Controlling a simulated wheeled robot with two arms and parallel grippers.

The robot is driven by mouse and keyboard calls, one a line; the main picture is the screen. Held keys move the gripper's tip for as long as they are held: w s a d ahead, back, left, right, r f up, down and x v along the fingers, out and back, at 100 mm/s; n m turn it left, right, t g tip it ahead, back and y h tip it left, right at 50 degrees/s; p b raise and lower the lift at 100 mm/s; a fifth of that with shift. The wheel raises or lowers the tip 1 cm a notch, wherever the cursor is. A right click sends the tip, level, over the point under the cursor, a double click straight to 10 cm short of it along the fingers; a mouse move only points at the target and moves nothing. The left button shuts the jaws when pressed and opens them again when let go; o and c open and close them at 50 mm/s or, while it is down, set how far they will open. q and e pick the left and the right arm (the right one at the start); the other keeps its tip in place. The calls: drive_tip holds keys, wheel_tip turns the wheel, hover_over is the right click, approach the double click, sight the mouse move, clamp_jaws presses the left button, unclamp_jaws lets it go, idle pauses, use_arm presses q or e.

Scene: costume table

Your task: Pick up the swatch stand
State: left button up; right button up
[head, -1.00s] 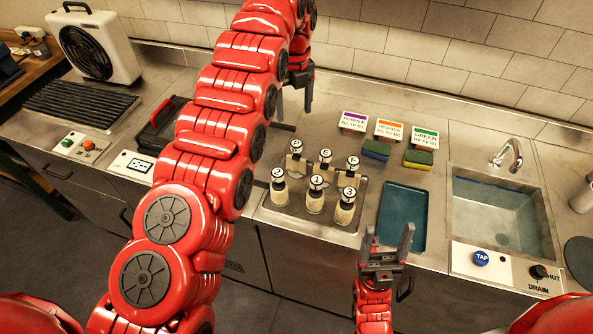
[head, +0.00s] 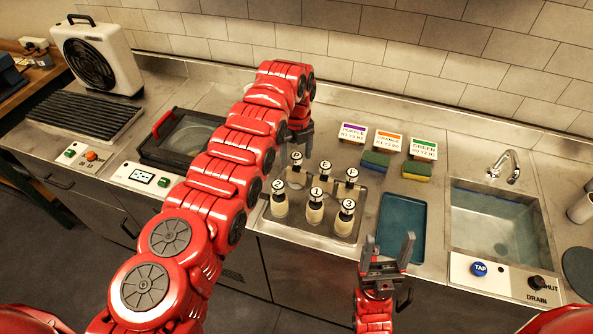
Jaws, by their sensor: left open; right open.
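Several small cream pieces with round lettered tops stand in two rows on a metal tray (head: 330,236). The back row, such as the E piece (head: 325,175), looks like flat cream swatches on stands; no single one is clearly marked as the swatch stand. My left gripper (head: 304,148) is open and points down just behind the back-left D piece (head: 295,172). Its fingers are partly hidden by the arm, and I cannot tell if they touch anything. My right gripper (head: 389,240) is open and empty, pointing up in front of the blue tray.
An empty blue tray (head: 402,230) lies right of the metal tray. Sponges (head: 375,163) and colour cards (head: 388,141) stand behind it. A sink (head: 495,225) is at the right. A dark red-handled tray (head: 185,140) and a fan heater (head: 92,62) are at the left.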

use_arm(q)
drive_tip(key=shift+f, duration=0.4)
clamp_jaws()
drive_tip(key=shift+r, duration=0.1)
idle(1.0)
